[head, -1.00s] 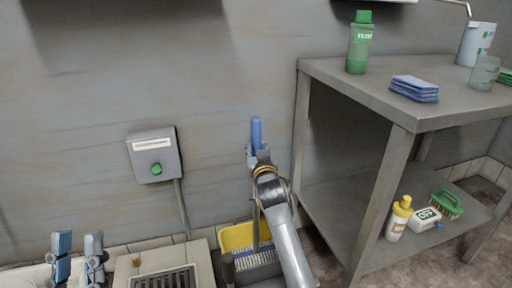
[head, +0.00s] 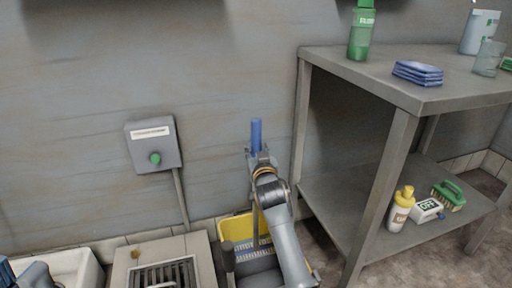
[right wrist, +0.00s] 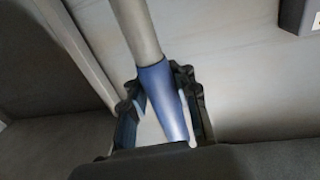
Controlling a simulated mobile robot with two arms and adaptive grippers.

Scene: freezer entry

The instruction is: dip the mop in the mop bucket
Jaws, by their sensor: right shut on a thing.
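The mop handle has a blue grip (head: 256,133) and stands nearly upright. My right gripper (head: 261,157) is shut around it just below its top. The right wrist view shows the blue sleeve (right wrist: 166,100) between the dark fingers, with the grey pole running out of it. The yellow mop bucket (head: 234,229) stands on the floor below, partly hidden by my right arm. A pale blue-white fringe, apparently the mop head (head: 265,246), shows within the bucket's outline; how deep it sits cannot be told. My left gripper (head: 18,273) is at the bottom left, cut by the edge, its fingers apart and empty.
A floor grate (head: 168,273) and a white basin (head: 72,270) lie left of the bucket. A wall box with a green button (head: 155,158) hangs above.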

